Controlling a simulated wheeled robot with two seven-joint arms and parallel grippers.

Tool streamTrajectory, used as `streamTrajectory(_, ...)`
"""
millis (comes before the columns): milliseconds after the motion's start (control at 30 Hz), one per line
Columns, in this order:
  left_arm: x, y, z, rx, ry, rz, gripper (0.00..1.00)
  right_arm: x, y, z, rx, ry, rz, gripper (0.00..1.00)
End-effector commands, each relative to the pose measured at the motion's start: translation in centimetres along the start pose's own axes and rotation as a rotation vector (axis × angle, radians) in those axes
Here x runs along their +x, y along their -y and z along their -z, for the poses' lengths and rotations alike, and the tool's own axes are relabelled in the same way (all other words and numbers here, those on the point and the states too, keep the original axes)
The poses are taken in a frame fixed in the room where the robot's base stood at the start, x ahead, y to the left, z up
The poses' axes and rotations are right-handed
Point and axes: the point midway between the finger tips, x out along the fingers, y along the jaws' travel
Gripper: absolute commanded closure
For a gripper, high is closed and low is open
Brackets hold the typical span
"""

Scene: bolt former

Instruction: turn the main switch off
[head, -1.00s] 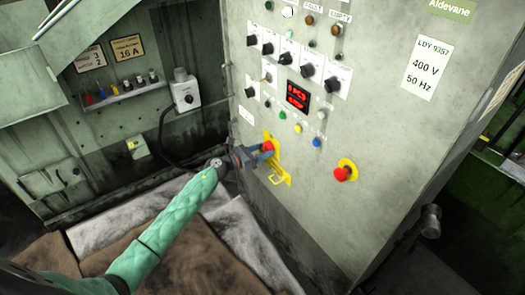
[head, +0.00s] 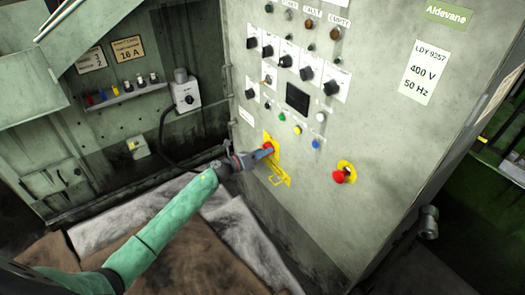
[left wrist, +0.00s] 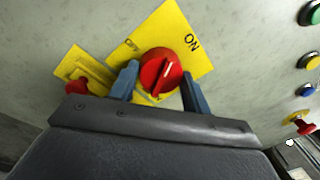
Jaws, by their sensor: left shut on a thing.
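The main switch is a red rotary knob (left wrist: 162,75) on a yellow plate (left wrist: 205,48) marked OFF and ON. A short white line shows on its face, lying between the two labels. In the head view the knob (head: 267,147) is partly covered by my fingers. My left gripper (left wrist: 161,84) has one blue finger on each side of the knob and is shut on it. In the head view my left gripper (head: 264,150) reaches the cabinet front from the left. My right gripper is not in view.
The grey cabinet (head: 380,130) carries dark selector knobs, small coloured buttons and a dark display (head: 297,97). A red mushroom button (head: 339,176) is right of the switch. A yellow hasp (head: 278,179) sits just below it. A grey switch box (head: 186,94) is on the left wall.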

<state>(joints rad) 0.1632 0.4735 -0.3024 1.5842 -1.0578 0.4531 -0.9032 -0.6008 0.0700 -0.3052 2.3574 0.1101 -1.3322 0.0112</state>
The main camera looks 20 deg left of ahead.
Motion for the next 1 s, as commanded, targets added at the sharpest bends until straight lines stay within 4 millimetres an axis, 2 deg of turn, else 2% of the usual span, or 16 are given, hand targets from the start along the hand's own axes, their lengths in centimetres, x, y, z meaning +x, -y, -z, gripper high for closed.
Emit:
streamTrajectory(367, 0.0, 0.1, -0.2, -0.358, 0.027, 0.004, 0.75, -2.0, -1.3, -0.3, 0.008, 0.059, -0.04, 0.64)
streamTrajectory(1000, 0.0, 0.1, -0.1, -0.907, 0.069, 0.009, 0.75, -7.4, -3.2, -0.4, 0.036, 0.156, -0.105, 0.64)
